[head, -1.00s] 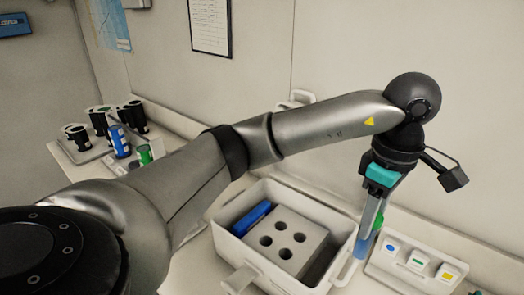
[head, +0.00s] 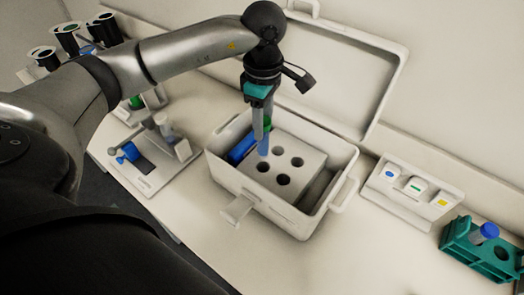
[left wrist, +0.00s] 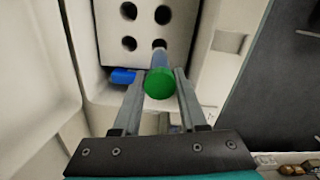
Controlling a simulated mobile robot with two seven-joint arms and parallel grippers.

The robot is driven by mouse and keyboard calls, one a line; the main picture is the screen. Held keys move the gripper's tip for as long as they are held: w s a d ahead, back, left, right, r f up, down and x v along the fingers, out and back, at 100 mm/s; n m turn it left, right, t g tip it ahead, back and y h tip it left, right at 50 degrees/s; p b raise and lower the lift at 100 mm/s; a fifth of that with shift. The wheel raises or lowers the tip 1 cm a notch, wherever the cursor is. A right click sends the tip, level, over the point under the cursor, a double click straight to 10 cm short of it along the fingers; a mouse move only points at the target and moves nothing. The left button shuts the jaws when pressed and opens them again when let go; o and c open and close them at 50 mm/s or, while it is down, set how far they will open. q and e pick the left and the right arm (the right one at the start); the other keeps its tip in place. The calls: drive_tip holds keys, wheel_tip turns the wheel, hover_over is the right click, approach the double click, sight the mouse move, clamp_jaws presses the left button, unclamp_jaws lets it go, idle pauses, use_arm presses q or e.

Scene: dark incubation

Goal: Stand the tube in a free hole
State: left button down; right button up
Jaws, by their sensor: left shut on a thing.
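My left gripper (head: 262,122) is shut on a tube with a green cap (left wrist: 160,84) and a bluish body (head: 264,144). The tube hangs roughly upright, cap up, over the back-left part of a pale block (head: 300,158) with several round holes. The block sits inside an open white box (head: 265,205). In the left wrist view the tube's lower end overlaps the block's edge near one hole (left wrist: 158,44); I cannot tell whether it has entered. The other holes look empty. My right gripper is out of view.
A blue item (head: 242,147) lies in the box beside the block. The box's lid (head: 345,65) stands open behind. A pale holder with coloured labels (head: 410,190) and a teal rack (head: 462,247) with a blue-capped tube (head: 485,232) are at right. A small stand (head: 150,165) is at left.

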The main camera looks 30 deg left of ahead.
sight(263, 155)
use_arm(q)
wheel_tip(263, 155, down, 11)
drive_tip(key=shift+f, duration=0.15)
idle(0.4)
drive_tip(key=shift+f, duration=0.15)
drive_tip(key=shift+c, duration=2.2)
unclamp_jaws()
wheel_tip(263, 155, up, 12)
drive_tip(key=shift+r+b, duration=0.2)
drive_tip(key=shift+b, duration=0.1)
